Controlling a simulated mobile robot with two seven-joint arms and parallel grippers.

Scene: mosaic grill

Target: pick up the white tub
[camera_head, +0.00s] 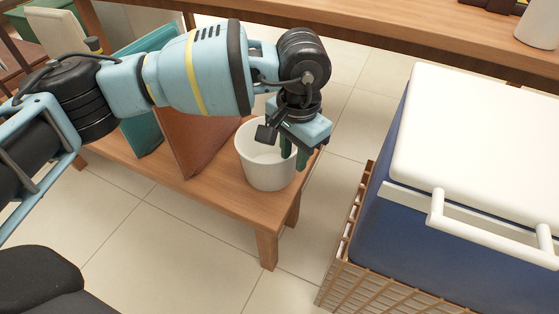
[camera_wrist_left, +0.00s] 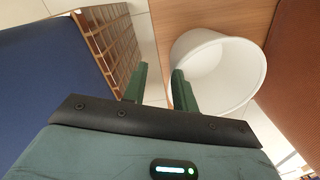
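The white tub (camera_head: 262,165) stands upright and looks empty on a low wooden bench, near its right end. In the left wrist view the tub (camera_wrist_left: 232,72) is at the upper right, seen from above into its mouth. My left gripper (camera_head: 294,154) is at the tub's right rim, pointing down. In the left wrist view its green fingers (camera_wrist_left: 160,88) are apart, with a gap between them. One finger overlaps the tub's near rim and the other is outside it; I cannot tell whether either touches. My right gripper is not in view.
The wooden bench (camera_head: 230,200) also holds a brown leaning panel (camera_head: 198,145) and a teal one (camera_head: 143,125). A blue cooler with a white lid (camera_head: 480,140) sits in a wicker crate (camera_head: 343,275) at the right. Tiled floor lies between.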

